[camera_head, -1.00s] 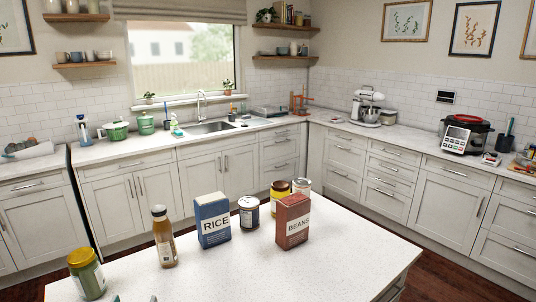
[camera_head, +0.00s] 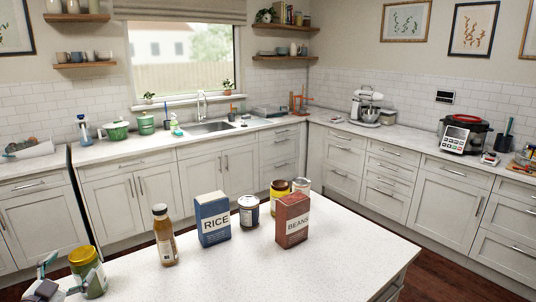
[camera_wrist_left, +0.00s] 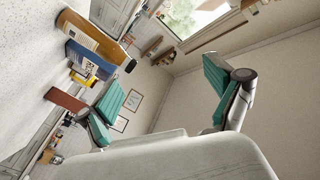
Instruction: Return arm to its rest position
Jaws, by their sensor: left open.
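My left gripper (camera_head: 62,280) shows at the bottom left of the head view, low over the island's near left edge and beside the green jar with a yellow lid (camera_head: 85,270), partly overlapping it in the picture. In the left wrist view the gripper (camera_wrist_left: 165,85) has its teal finger pads spread wide with nothing between them. The wrist view is tilted and takes in wall and counter beyond the fingers. Whether the gripper touches the jar I cannot tell. My right gripper is not in view.
On the island (camera_head: 330,260) stand a brown bottle (camera_head: 164,238), a RICE box (camera_head: 212,220), a dark-labelled can (camera_head: 249,212), a yellow can (camera_head: 279,192), a pale-lidded can (camera_head: 301,187) and a BEANS box (camera_head: 292,220). The island's front middle and right are clear.

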